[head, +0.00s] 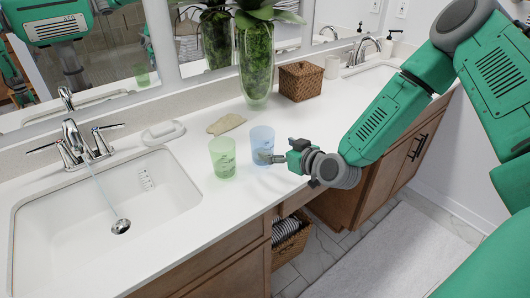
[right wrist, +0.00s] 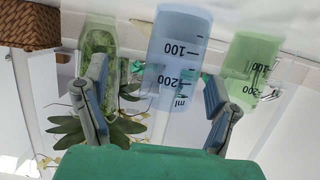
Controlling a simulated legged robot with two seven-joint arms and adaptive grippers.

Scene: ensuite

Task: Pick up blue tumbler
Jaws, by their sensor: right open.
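The blue tumbler (head: 262,139) stands upright on the white counter, just right of the green tumbler (head: 223,158). My right gripper (head: 272,158) is low at the blue tumbler's right side, its fingers pointing at it. In the right wrist view the picture is upside down. The blue tumbler (right wrist: 178,60) shows in the gap between the two open fingers of the right gripper (right wrist: 155,85), closer to the right-hand finger. I cannot tell whether the fingertips touch it. The green tumbler (right wrist: 250,65) is beyond the right-hand finger. My left gripper is out of view.
A sink (head: 100,222) with running water lies at the left. A soap dish (head: 163,132) and a beige item (head: 227,123) lie behind the tumblers. A glass plant vase (head: 256,75) and a wicker box (head: 300,81) stand farther back. The counter's front edge is close below the right gripper.

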